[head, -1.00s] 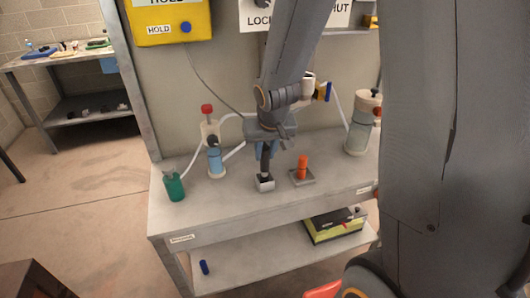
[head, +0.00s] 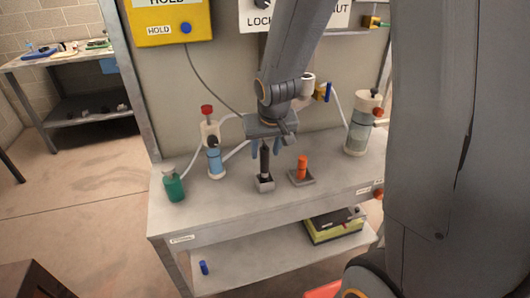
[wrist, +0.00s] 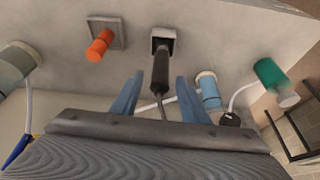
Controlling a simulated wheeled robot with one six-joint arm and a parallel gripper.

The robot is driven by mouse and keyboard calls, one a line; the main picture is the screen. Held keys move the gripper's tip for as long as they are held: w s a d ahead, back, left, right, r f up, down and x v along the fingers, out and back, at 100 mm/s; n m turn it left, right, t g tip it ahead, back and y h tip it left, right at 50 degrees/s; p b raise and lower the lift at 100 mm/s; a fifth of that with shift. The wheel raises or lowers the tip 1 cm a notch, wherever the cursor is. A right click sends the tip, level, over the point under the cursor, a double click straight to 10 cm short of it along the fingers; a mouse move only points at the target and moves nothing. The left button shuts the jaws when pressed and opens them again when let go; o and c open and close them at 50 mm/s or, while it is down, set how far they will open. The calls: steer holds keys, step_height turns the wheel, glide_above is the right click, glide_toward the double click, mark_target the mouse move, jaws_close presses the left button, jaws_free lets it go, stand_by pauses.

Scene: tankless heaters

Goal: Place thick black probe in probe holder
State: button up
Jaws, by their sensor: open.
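The thick black probe (head: 264,161) stands upright in the small grey square holder (head: 265,186) on the bench. In the wrist view the black probe (wrist: 160,72) has its end in the holder's dark opening (wrist: 163,33), with a thin cable at its other end. My gripper (head: 264,147) is above the holder with its fingers open. In the wrist view the blue fingers (wrist: 154,98) stand apart on either side of the probe, with gaps, and hold nothing.
An orange plug on a grey plate (head: 302,170) stands just right of the holder. The bench front (head: 210,213) is clear.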

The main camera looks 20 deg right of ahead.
steer(key=b+v, duration=0.1)
steer(key=v, duration=0.9)
steer(key=s+f+g, duration=0.3)
steer(key=s+f, duration=0.6)
steer(key=s, duration=0.3)
steer(key=shift+s+f+n+g, duration=0.3)
steer(key=shift+s+f+g, duration=0.05)
steer(key=shift+f+g, duration=0.05)
steer(key=shift+d, duration=0.15)
